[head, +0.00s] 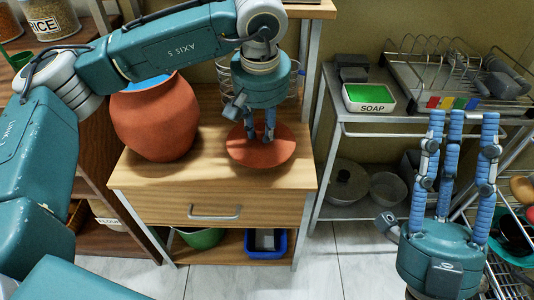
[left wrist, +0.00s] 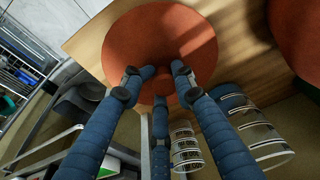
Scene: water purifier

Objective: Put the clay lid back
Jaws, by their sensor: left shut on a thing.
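The clay lid (head: 281,152) is a flat reddish-brown disc at the right of the wooden cabinet top. My left gripper (head: 262,138) points down over its middle, with the fingers closed together there. The lid fills the upper middle of the left wrist view (left wrist: 178,28), with the fingertips (left wrist: 158,72) meeting at its centre; whatever they grip is hidden. I cannot tell whether the lid touches the cabinet top. The clay pot (head: 155,122) stands upright on the left of the cabinet, with blue at its mouth, partly covered by my arm. My right gripper (head: 455,135) points up, fingers spread and empty.
The wooden cabinet top (head: 215,178) has bare room between pot and lid. A metal rack with a soap box (head: 370,98) and a dish rack (head: 450,70) is at the right. Shelves with jars are at the left.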

